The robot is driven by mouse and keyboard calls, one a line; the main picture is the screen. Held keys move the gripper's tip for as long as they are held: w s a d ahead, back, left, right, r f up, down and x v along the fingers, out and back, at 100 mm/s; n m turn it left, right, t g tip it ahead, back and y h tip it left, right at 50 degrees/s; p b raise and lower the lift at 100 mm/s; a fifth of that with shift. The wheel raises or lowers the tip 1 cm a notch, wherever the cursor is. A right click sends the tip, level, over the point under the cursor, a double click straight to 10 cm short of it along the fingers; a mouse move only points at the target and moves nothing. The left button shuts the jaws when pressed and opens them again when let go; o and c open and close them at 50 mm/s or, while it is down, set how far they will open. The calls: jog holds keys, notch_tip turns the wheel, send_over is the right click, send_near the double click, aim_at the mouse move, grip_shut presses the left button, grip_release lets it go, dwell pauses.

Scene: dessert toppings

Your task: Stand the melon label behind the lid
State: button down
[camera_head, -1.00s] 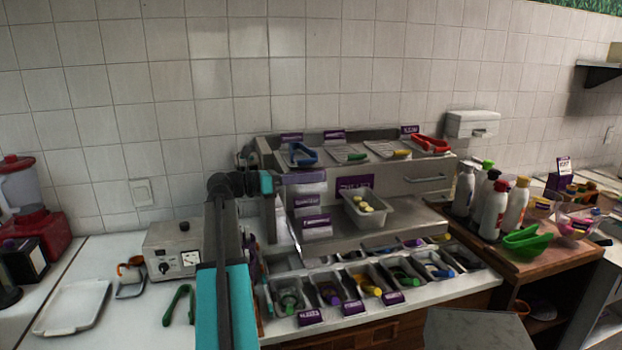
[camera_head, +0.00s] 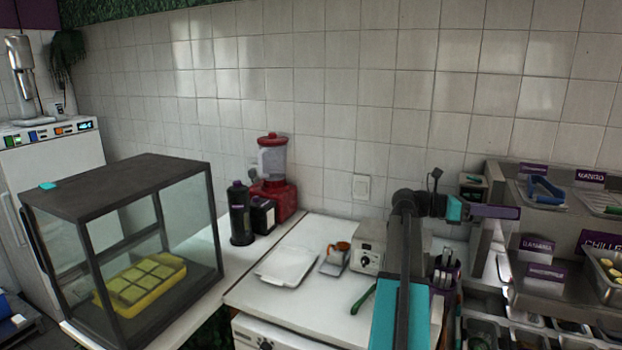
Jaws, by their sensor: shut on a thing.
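My gripper (camera_head: 471,210) is at the end of my raised arm, right of centre. It appears shut on a purple label (camera_head: 497,212), held out to its right in front of the steel topping station. The held label's text is too small to read, so I cannot confirm that it says melon. A flat white lid-like piece (camera_head: 286,266) lies on the white counter, left of my arm. My gripper is well to its right and above it. The gripper's fingertips are hard to make out.
A control box (camera_head: 371,246), a small cup (camera_head: 339,249) and a green tool (camera_head: 363,299) are near the white piece. A red blender (camera_head: 272,186) and dark containers (camera_head: 240,213) stand behind it. A glass case (camera_head: 182,204) is at left. The steel station (camera_head: 548,250) is at right.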

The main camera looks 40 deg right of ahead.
jog(key=w+a+f+n+t+h, duration=0.25)
jog(key=w+a, duration=0.35)
jog(key=w, duration=0.4)
jog(key=w+a+f+n+t+h, duration=0.2)
jog(key=w+a+f, duration=0.3)
jog(key=w, duration=0.6)
jog(key=w+a+f+n+t+h, duration=0.25)
jog(key=w+a, duration=0.35)
jog(key=w, duration=0.4)
jog(key=w+a+f+n+t+h, duration=0.1)
jog(key=w+a+f+n+t, duration=0.15)
jog(key=w+a, duration=0.55)
jog(key=w+a+f+n+t, duration=0.1)
jog(key=w+a+f+t, duration=0.35)
jog(key=a, duration=0.65)
jog(key=w+a+f+n+t+y, duration=0.1)
jog(key=a+f+n+t, duration=0.1)
jog(key=a, duration=0.9)
jog(key=w+a+f+n+t+y, duration=0.1)
jog(key=a+f+n+t, duration=0.2)
jog(key=a, duration=0.8)
jog(key=w+a+f+n+t+y, duration=0.1)
jog(key=a+f+t, duration=0.4)
jog(key=a, duration=0.6)
jog(key=shift+a+f+n+t+y, duration=0.3)
jog(key=shift+f+n+t+y, duration=0.15)
jog(key=shift+n+t, duration=0.8)
jog(key=shift+d+g, duration=0.15)
jog(key=shift+g, duration=0.1)
